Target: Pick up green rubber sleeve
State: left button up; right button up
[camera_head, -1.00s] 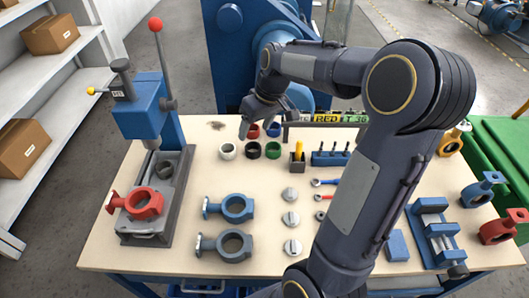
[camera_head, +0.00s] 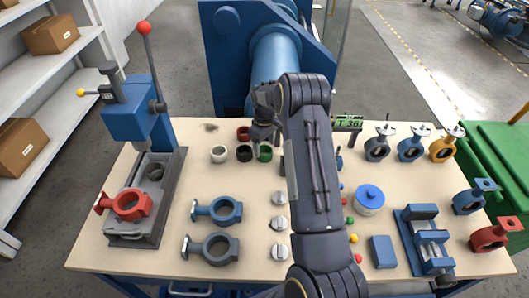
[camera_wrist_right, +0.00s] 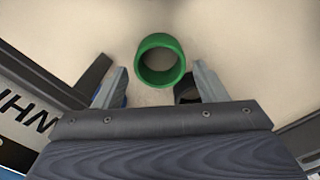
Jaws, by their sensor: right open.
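The green rubber sleeve (camera_head: 265,153) stands upright on the table as a short open ring, at the right end of a row of sleeves. My right gripper (camera_head: 264,136) is just above and behind it in the head view and partly covers that area. In the right wrist view the green sleeve (camera_wrist_right: 145,62) shows between and slightly beyond the two fingertips of my open right gripper (camera_wrist_right: 158,80). I see no contact between the fingers and the sleeve. My left gripper is not in view.
A black sleeve (camera_head: 244,153) and a white sleeve (camera_head: 219,154) stand to the left, with a red sleeve (camera_head: 243,133) behind. My right arm hides the table's middle. A press (camera_head: 140,120) stands left; valve bodies (camera_head: 377,148) stand right. Bare tabletop lies in front of the sleeves.

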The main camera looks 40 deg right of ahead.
jog(key=shift+f, duration=1.3)
jog(key=c, duration=0.8)
jog(key=shift+o, duration=0.2)
jog(key=shift+r, duration=0.15)
